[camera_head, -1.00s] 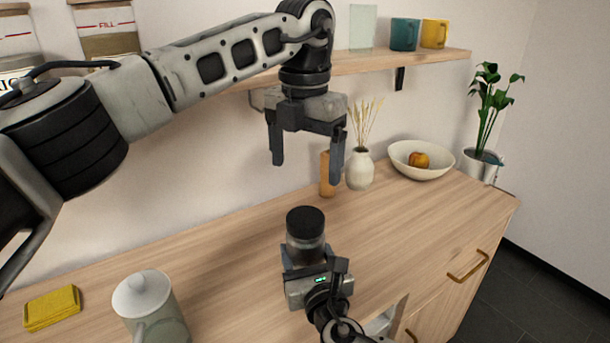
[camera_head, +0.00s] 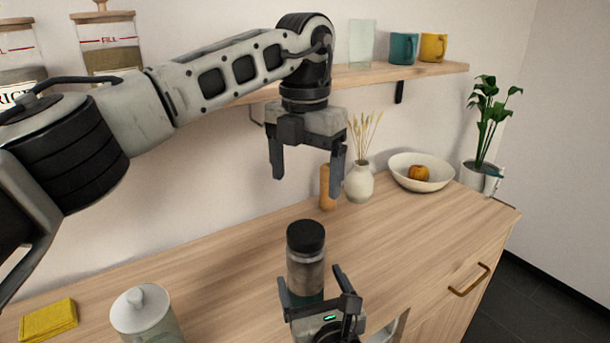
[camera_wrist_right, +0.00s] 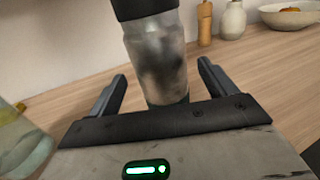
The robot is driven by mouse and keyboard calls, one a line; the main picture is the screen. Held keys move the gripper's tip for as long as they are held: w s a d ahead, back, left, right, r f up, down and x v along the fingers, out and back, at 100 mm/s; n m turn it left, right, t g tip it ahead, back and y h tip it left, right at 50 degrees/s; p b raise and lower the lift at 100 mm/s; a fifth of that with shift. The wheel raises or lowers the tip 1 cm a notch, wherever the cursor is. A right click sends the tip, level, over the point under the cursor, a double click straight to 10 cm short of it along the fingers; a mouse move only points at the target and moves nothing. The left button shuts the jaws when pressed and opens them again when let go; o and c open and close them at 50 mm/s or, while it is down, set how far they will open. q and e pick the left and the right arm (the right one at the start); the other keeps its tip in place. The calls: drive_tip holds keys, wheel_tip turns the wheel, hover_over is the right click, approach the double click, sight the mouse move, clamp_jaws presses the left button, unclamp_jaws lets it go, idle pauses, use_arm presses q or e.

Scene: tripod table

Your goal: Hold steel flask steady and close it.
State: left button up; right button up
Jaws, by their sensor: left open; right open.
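The steel flask (camera_head: 306,272) stands upright on the wooden counter, with a black lid (camera_head: 306,236) on its top. The flask also shows in the right wrist view (camera_wrist_right: 158,58), between and beyond the fingers. My right gripper (camera_head: 313,284) is open at the near side of the flask, low on its body, and not closed on it. It also shows in the right wrist view (camera_wrist_right: 162,82). My left gripper (camera_head: 307,172) is open and empty, pointing down, well above the lid in the picture. Whether the lid is fully seated I cannot tell.
A white lidded jar (camera_head: 146,315) and a yellow cloth (camera_head: 47,320) are at left on the counter (camera_head: 225,270). A wooden bottle (camera_head: 327,188), a vase (camera_head: 359,182) and a bowl (camera_head: 421,173) stand behind. A shelf (camera_head: 400,75) juts from the wall. Counter right of the flask is clear.

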drive_tip(key=v, duration=1.1)
drive_tip(key=shift+s+b, duration=0.25)
drive_tip(key=shift+b, duration=0.2)
drive_tip(key=shift+d, duration=0.1)
